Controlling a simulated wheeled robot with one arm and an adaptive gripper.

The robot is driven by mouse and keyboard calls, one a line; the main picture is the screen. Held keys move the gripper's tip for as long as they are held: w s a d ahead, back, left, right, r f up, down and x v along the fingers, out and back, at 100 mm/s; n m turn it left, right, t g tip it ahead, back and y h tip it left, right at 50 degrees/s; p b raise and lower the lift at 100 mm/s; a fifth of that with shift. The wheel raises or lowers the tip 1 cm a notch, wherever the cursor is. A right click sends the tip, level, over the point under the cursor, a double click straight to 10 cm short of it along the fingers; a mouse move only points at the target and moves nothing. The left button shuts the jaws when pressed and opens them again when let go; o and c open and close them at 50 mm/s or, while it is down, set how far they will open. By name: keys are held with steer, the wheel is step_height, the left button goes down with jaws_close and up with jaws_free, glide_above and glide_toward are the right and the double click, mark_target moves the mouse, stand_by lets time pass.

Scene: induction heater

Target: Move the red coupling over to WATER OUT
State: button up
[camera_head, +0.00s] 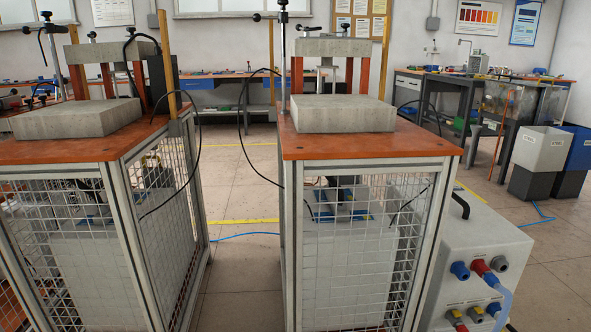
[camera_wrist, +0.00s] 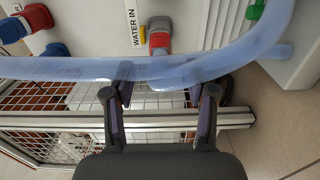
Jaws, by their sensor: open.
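The red coupling (camera_wrist: 160,40), with grey parts, sits on the white panel beside the WATER IN label (camera_wrist: 132,27) in the wrist view. A light-blue hose (camera_wrist: 70,68) crosses just below it in the picture and partly hides where it joins. My gripper (camera_wrist: 158,91) is open and empty, its fingers apart below the coupling, near the hose. I cannot make out a WATER OUT label. My gripper is outside the head view.
Another red fitting (camera_wrist: 38,17) and blue fittings (camera_wrist: 12,28) are at the wrist view's left; a green part (camera_wrist: 255,8) is at upper right. The mesh-sided orange-topped stand (camera_head: 370,145) is close beside the box. Grey and blue bins (camera_head: 540,150) stand behind it.

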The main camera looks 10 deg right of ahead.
steer(key=shift+w+b, duration=1.1)
steer(key=shift+w, duration=2.65)
steer(key=shift+b, duration=0.35)
jaws_close()
steer(key=shift+s, duration=0.1)
steer(key=s+p, duration=0.2)
steer(key=s, duration=0.3)
steer(key=shift+s, duration=0.4)
steer(key=shift+a, duration=0.1)
stand_by(0.3)
